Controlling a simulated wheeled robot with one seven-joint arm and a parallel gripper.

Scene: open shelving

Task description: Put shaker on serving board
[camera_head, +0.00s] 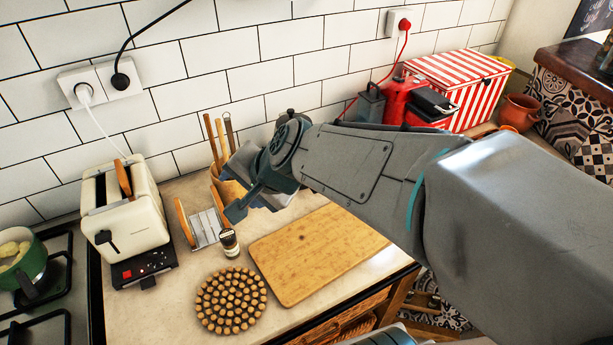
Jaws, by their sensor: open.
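The shaker (229,243) is a small dark jar with a pale label. It stands upright on the counter, just left of the wooden serving board (318,256). The board lies flat and its visible top is bare. My gripper (248,205) is open, reaching in from the right above the counter. In the picture its fingers show just above the shaker, apart from it. How high they are is hard to judge, and part of the gripper is hidden behind its own wrist.
A round cork trivet (231,300) lies in front of the shaker. A toast rack (206,226) and cream toaster (126,212) stand left. A utensil pot (216,180) is behind my gripper.

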